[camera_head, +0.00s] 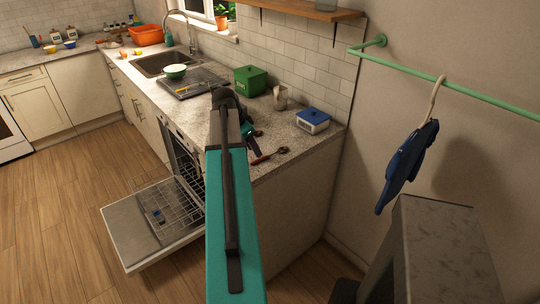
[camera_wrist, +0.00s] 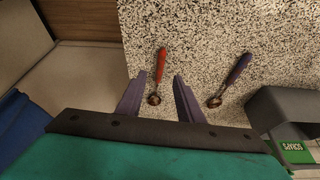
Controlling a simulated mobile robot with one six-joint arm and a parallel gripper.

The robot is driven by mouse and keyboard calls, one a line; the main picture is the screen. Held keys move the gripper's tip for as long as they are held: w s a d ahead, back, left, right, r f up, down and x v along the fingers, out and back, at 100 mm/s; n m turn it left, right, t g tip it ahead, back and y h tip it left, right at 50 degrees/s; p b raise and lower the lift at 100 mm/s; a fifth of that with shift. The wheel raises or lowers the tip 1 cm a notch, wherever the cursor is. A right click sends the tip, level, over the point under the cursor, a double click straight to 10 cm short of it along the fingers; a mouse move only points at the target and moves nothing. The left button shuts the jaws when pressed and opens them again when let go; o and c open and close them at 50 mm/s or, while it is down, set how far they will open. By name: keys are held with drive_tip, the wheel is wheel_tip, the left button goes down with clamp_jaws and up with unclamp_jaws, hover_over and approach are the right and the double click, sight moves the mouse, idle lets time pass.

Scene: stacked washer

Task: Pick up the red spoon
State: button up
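The red spoon (camera_wrist: 161,66) lies on the speckled countertop in the wrist view, its handle pointing up the picture and its metal bowl near the gripper's base. My gripper (camera_wrist: 159,76) is open and empty. One finger is on each side of the spoon, with gaps on both sides; the height above the counter is hard to tell. In the head view the red spoon (camera_head: 262,159) lies near the counter's front right edge, just below my gripper (camera_head: 256,133), which is small and partly hidden by my arm.
A purple-handled spoon (camera_wrist: 238,68) lies to the right in the wrist view. A blue-lidded white container (camera_head: 313,121), a metal jug (camera_head: 280,97) and a green box (camera_head: 250,80) stand farther back on the counter. The dishwasher door (camera_head: 130,232) hangs open below.

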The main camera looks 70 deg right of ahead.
sight(259, 159)
drive_tip(key=shift+f, duration=0.1)
idle(0.3)
drive_tip(key=shift+p+x, duration=0.85)
drive_tip(key=shift+x, duration=0.3)
drive_tip(key=shift+p+x, duration=0.4)
drive_tip(key=shift+x, duration=0.95)
drive_tip(key=shift+a, duration=0.15)
clamp_jaws()
